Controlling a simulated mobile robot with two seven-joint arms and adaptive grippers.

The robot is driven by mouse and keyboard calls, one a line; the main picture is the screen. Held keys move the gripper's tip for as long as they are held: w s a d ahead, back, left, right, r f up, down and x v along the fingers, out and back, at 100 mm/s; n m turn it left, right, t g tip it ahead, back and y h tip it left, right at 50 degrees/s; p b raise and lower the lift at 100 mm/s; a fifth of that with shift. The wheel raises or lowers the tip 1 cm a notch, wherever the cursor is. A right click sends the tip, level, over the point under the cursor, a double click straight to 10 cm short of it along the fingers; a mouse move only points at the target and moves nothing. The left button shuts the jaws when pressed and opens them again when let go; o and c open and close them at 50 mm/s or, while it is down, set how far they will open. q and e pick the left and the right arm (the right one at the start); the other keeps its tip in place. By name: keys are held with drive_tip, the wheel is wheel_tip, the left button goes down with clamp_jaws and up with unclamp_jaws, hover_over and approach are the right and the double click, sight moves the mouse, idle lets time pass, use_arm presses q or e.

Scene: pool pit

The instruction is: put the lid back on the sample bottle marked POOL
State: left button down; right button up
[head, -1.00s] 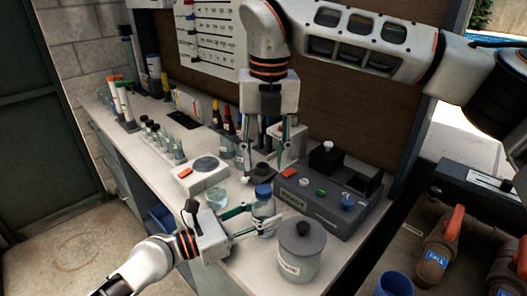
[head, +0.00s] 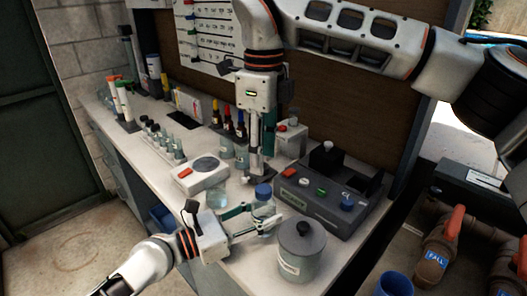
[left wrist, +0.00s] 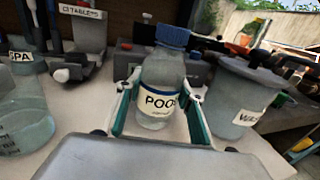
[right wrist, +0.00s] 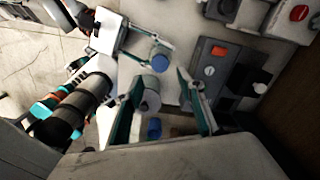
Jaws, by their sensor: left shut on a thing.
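The sample bottle (left wrist: 158,88), clear with a white label reading POO-, stands upright on the bench in the left wrist view. My left gripper (head: 262,224) is shut around its body, with one finger on each side. The blue lid (left wrist: 174,37) sits level on top of the bottle; it also shows in the head view (head: 263,190). I cannot tell how tight it is. My right gripper (right wrist: 160,78) is open and empty, its fingers apart. In the head view it hangs above and behind the bottle, clear of the lid.
A grey lidded jar (head: 300,257) stands close right of the bottle. A dark instrument box (head: 325,200) is behind it. A beaker (head: 217,198) and a white device (head: 201,175) stand to the left. Dropper bottles (head: 228,128) are at the back.

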sight(264, 189)
drive_tip(key=shift+f, duration=4)
drive_tip(key=shift+c, duration=0.4)
clamp_jaws()
drive_tip(key=shift+m, duration=0.3)
drive_tip(key=m, duration=0.8)
drive_tip(key=shift+o, duration=1.1)
unclamp_jaws()
